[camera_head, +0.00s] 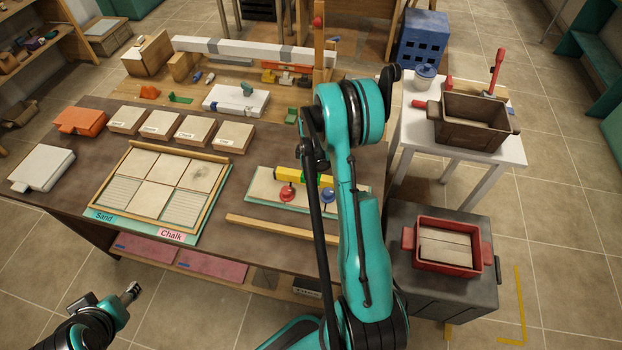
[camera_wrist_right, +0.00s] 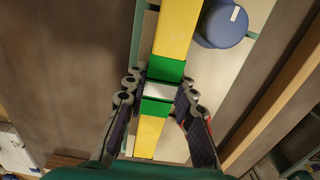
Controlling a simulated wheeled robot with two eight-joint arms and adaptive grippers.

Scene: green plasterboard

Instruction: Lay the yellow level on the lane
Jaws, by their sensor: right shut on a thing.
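The yellow level (camera_head: 289,174) has green bands and a pale middle. In the head view it is over the back part of the pale lane strip (camera_head: 262,188), partly behind my right arm. My right gripper (camera_wrist_right: 159,88) is shut on the level (camera_wrist_right: 177,28) at its green and white middle. The pale strip shows under it, but I cannot tell whether they touch. A red knob (camera_head: 285,194) and a blue knob (camera_head: 328,195) stand on the strip in front of the level. My left gripper (camera_head: 131,291) is off the table's front left; its jaws are too small to read.
A wooden bar (camera_head: 270,227) lies in front of the strip. A framed tile board (camera_head: 150,222) with Sand and Chalk labels lies to the left, small boxes (camera_head: 160,124) behind it. A red bin (camera_head: 452,270) and a brown crate (camera_head: 478,135) stand to the right.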

